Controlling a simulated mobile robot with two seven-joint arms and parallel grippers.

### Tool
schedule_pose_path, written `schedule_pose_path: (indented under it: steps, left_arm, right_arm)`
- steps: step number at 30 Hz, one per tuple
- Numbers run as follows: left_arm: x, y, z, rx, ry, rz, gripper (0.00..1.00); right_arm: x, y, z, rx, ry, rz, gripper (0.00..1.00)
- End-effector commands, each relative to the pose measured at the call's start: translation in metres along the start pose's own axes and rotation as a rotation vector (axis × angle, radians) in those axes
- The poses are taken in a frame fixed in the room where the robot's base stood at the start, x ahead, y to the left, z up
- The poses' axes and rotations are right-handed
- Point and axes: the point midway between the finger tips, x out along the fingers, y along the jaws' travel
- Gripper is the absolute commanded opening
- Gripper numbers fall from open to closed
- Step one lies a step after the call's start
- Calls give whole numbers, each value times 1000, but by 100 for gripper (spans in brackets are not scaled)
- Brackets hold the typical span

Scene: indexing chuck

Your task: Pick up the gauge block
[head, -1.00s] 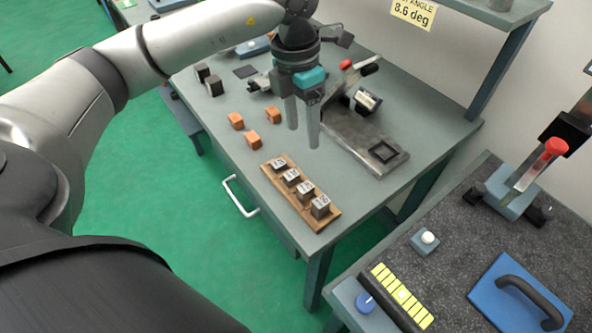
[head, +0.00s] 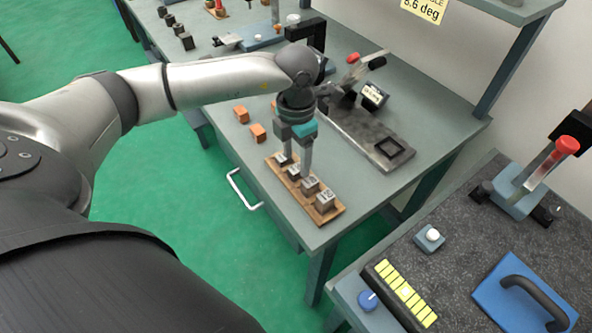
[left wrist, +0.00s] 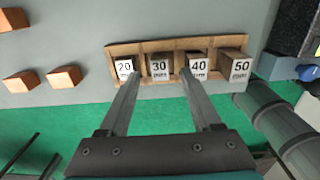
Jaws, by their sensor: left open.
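Several grey gauge blocks with white labels stand in a row in a wooden tray (head: 331,216) near the table's front edge. In the left wrist view they read 20 (left wrist: 124,67), 30 (left wrist: 160,67), 40 (left wrist: 198,66) and 50 (left wrist: 239,67). The task does not say which one. My left gripper (head: 296,166) is open above the tray, pointing down. In the left wrist view its fingertips (left wrist: 160,74) appear on either side of the 30 block, with nothing held. I cannot tell whether they touch it. My right gripper is out of view.
Orange blocks (head: 257,133) sit left of the tray. A grey plate fixture (head: 393,150) with a square recess lies behind it. A sign (head: 425,8) reads 8.6 deg. At right, a dark surface holds a blue plate with a handle (head: 520,295) and a yellow strip (head: 405,293).

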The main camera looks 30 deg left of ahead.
Motion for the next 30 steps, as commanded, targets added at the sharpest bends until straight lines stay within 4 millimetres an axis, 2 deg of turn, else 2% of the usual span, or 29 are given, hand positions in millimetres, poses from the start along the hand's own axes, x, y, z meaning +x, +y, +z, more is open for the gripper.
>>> schedule_pose_path:
  steps: [1, 5, 13, 30]
  left_arm:
    - [9, 0, -1, -1, 4, -1, 65]
    - [23, 0, -1, -1, 2, 0, 65]
    - [27, 0, 0, 0, 0, 0, 65]
    - [26, 0, 0, 0, 0, 0, 2]
  right_arm:
    - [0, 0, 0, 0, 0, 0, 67]
    - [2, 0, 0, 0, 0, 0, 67]
    - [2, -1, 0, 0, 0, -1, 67]
    - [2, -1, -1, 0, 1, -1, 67]
